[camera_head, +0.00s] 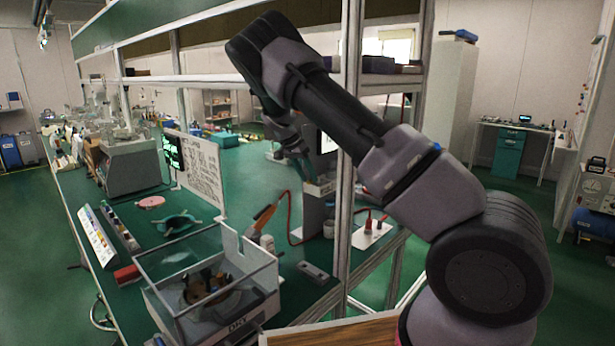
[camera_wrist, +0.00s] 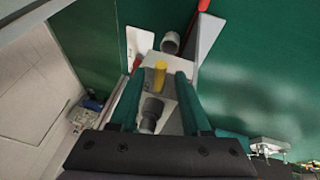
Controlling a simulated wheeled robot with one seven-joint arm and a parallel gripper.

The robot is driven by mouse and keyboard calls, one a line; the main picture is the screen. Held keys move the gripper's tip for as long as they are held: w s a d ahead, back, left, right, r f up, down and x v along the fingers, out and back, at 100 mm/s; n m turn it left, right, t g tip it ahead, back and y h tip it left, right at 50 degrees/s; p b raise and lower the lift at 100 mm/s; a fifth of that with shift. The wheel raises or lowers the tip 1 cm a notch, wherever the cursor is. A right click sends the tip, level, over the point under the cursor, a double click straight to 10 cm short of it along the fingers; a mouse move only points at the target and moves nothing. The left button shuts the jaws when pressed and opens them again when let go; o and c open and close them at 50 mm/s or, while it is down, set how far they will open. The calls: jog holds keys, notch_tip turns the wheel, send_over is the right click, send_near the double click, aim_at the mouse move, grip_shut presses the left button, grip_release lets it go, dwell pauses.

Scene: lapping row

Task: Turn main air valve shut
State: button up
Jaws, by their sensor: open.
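A short yellow handle (camera_wrist: 160,76) shows in the wrist view, standing upright in the picture against a pale block. It appears to be the main air valve's handle. A dark grey round fitting (camera_wrist: 151,113) sits just below it in that view. My gripper (camera_wrist: 161,84) is open, with one teal finger on each side of the handle and fitting. Gaps show on both sides, and I cannot tell how far the fingertips are from the handle in depth. In the head view my gripper (camera_head: 303,168) is beside the bench's upright post, and I cannot make out the valve there.
A clear-walled box machine (camera_head: 255,309) stands at the bench's near end. A shelf post (camera_head: 347,150) rises close by my arm. A red cable (camera_head: 291,222) loops near a grey stand.

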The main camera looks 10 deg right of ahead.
jog(key=shift+f, duration=0.15)
grip_shut()
jog(key=shift+d, duration=0.1)
jog(key=n, duration=0.1)
jog(key=s+d+n+t, duration=0.1)
jog(key=n, duration=0.2)
jog(key=shift+s+d+t+y, duration=0.25)
jog(key=shift+t+y, duration=0.05)
jog(key=shift+y, duration=0.1)
jog(key=shift+s+d+n+t+y, duration=0.1)
jog(key=shift+d+n+t+y, duration=0.2)
jog(key=shift+n, duration=0.55)
jog(key=shift+s+d+n+t+y, duration=0.15)
jog(key=shift+d+n+y, duration=0.2)
jog(key=shift+n, duration=0.55)
jog(key=shift+s+d+n+t+y, duration=0.15)
jog(key=shift+d+n+t, duration=0.2)
jog(key=shift+n, duration=0.5)
grip_release()
jog(key=shift+d, duration=0.1)
